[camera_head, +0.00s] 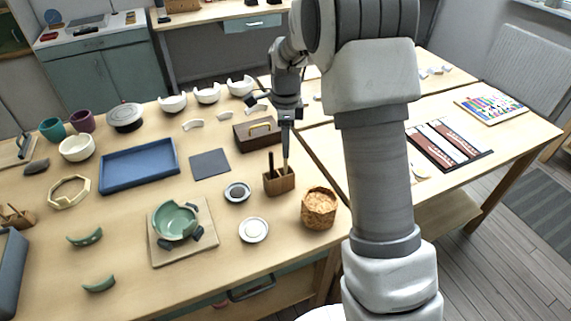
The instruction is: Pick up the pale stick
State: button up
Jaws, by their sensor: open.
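The pale stick (286,161) stands upright in a small wooden holder (280,184) near the right end of the table. A darker stick (270,164) stands in the same holder, to its left. My gripper (286,125) points down directly above the pale stick. It is open. The fingertips are small and dark here, so I cannot tell whether they are around the stick's top or just above it.
A small dish (237,192) and a white dish (254,230) lie to the left. A dark mat (210,164) is further left.

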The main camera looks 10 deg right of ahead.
aim_at(286, 171)
notch_tip(286, 171, down, 6)
jog(key=shift+w+r, duration=0.15)
dwell(0.3)
grip_shut()
